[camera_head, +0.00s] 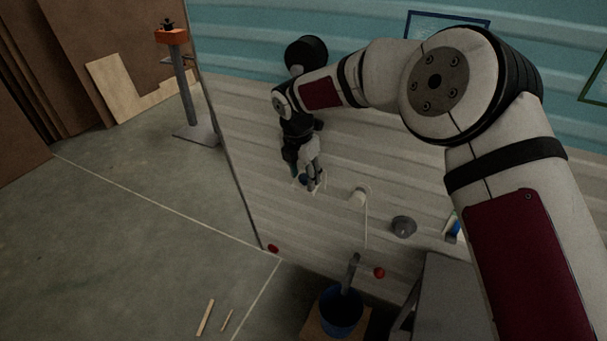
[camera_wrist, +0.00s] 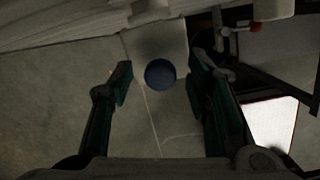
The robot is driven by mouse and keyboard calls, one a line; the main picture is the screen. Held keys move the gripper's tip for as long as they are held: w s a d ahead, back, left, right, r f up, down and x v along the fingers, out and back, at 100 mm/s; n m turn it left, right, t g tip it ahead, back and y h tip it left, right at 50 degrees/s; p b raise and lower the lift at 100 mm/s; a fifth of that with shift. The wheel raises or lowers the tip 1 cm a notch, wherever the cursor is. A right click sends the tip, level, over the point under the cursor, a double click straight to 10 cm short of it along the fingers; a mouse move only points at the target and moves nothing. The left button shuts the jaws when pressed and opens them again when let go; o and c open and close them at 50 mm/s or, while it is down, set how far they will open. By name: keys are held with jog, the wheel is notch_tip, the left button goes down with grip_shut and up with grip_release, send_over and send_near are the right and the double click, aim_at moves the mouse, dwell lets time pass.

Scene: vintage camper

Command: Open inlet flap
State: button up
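My gripper (camera_head: 310,182) is close to the ribbed side wall (camera_head: 268,150) of the camper. In the wrist view my gripper (camera_wrist: 160,82) has its two dark green fingers spread apart, with nothing held between them. A small pale fitting (camera_head: 296,186) shows partly behind the fingers on the wall; it may be the inlet flap, but the gripper hides most of it. In the wrist view a pale block-shaped fitting (camera_wrist: 150,12) sticks out from the wall at the top, beyond the fingertips. I cannot tell whether the flap is open or shut.
A white round fitting (camera_head: 358,196) with a hanging cord and a grey round cap (camera_head: 403,226) are to the right on the wall. A blue bucket (camera_head: 341,312) stands below. An orange-topped stand (camera_head: 172,36) is at the left. The floor (camera_head: 130,240) on the left is mostly clear.

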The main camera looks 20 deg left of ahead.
jog(key=v, duration=0.7)
jog(key=shift+r, duration=0.3)
